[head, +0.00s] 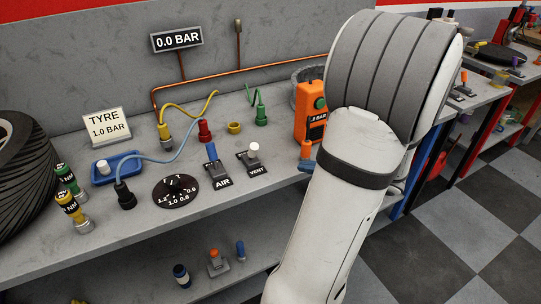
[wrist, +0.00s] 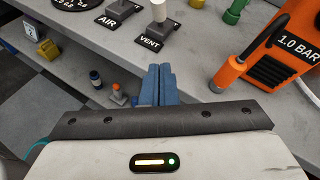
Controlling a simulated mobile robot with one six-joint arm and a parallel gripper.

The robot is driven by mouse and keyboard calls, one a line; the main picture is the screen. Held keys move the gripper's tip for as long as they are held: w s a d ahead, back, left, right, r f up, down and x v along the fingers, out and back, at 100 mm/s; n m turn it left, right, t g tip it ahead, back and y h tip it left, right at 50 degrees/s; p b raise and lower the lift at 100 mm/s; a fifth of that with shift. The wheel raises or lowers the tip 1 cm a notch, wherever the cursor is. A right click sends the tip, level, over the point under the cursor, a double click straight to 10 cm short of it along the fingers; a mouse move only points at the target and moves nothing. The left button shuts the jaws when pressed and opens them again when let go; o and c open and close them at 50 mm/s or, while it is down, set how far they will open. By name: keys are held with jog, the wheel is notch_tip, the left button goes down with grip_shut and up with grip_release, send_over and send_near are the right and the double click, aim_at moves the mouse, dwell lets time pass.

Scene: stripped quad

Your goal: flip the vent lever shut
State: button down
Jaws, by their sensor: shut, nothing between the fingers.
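The vent lever (head: 254,148) has a white knob and stands up from a small dark base behind the VENT label (head: 257,169). It also shows at the top edge of the wrist view (wrist: 158,12), with its label below it. I cannot tell whether its setting is open or shut. My gripper (wrist: 158,70) has blue fingers, shut and empty. In the head view my arm hides most of the gripper; a bit of blue finger shows (head: 308,165).
The blue AIR lever (head: 211,153) stands just left of the vent lever. An orange box (head: 311,110) and an orange handle (wrist: 228,75) are to its right. A dial (head: 175,192) and hose fittings are further left. The display (head: 177,40) reads 0.0 BAR.

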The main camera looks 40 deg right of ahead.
aim_at(253, 151)
jog(key=b+x, duration=0.1)
jog(key=x, duration=0.8)
jog(key=shift+w+a+f, duration=0.1)
jog(key=shift+w+f, duration=0.05)
jog(key=shift+f, duration=0.05)
jog(key=w, duration=0.2)
jog(key=w+a+r, duration=0.1)
jog(key=shift+w+a, duration=0.1)
jog(key=shift+w+a+r, duration=0.15)
jog(key=shift+w, duration=0.3)
